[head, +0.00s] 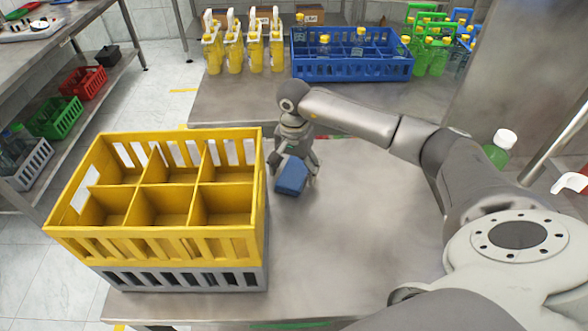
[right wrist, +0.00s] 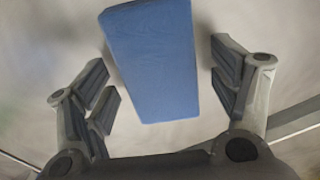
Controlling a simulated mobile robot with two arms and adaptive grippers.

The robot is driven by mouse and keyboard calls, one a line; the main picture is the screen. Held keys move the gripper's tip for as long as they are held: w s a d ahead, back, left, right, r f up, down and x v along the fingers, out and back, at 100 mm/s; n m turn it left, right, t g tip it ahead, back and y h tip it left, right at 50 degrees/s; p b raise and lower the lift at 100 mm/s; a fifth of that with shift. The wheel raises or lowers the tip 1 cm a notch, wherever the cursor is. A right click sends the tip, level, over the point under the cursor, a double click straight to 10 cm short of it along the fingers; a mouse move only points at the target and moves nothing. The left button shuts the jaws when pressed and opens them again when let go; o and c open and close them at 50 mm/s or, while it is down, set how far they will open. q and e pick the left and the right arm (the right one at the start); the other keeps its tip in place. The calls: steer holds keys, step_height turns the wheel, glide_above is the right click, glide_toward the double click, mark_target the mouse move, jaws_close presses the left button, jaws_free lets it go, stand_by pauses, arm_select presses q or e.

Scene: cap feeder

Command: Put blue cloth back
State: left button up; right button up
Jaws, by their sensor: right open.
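The blue cloth (head: 291,175) is a small folded block on the steel table, just right of the yellow crate. In the right wrist view the blue cloth (right wrist: 152,60) lies between the two spread fingers, with a gap on each side. My right gripper (head: 294,182) points down over the cloth in the head view. It is open, and its fingers (right wrist: 165,95) do not touch the cloth in the right wrist view. My left gripper is not in view.
An empty yellow divided crate (head: 254,215) sits on a grey crate (head: 262,277) at the table's left. A blue crate (head: 352,69) with bottles, yellow bottles (head: 254,45) and green bottles (head: 430,55) stand at the back. The table front (head: 345,265) is clear.

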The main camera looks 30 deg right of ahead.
mark_target(294, 171)
steer(key=shift+r+p, duration=0.3)
step_height(294, 171, up, 12)
steer(key=b, duration=0.2)
steer(key=shift+f, duration=0.15)
stand_by(0.4)
